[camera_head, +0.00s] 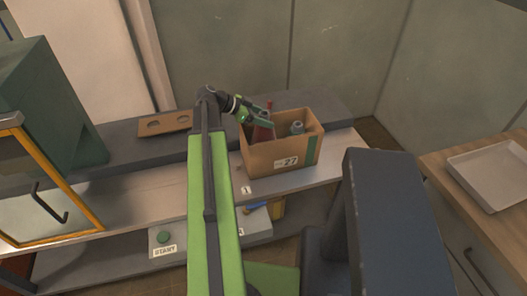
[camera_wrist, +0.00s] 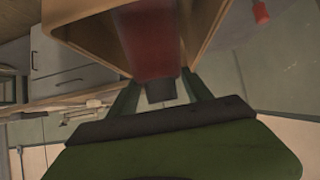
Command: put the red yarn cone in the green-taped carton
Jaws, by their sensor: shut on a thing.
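The red yarn cone (camera_head: 264,129) is in my gripper (camera_head: 257,119), at the left side of the carton's mouth in the head view. In the wrist view the cone (camera_wrist: 150,45) lies between the two fingers (camera_wrist: 160,92), with its dark end towards the palm. The carton (camera_head: 282,158) is brown and open, marked 27, with a green tape strip on its right front edge. It stands on the bench. In the wrist view its walls (camera_wrist: 210,30) flank the cone, whose far end is out of view. I cannot tell whether the cone touches the carton.
A grey bottle-like thing (camera_head: 297,128) stands inside the carton on the right. A yellow-framed cabinet door (camera_head: 55,185) is at the left. A pale tray (camera_head: 492,172) sits on the right counter.

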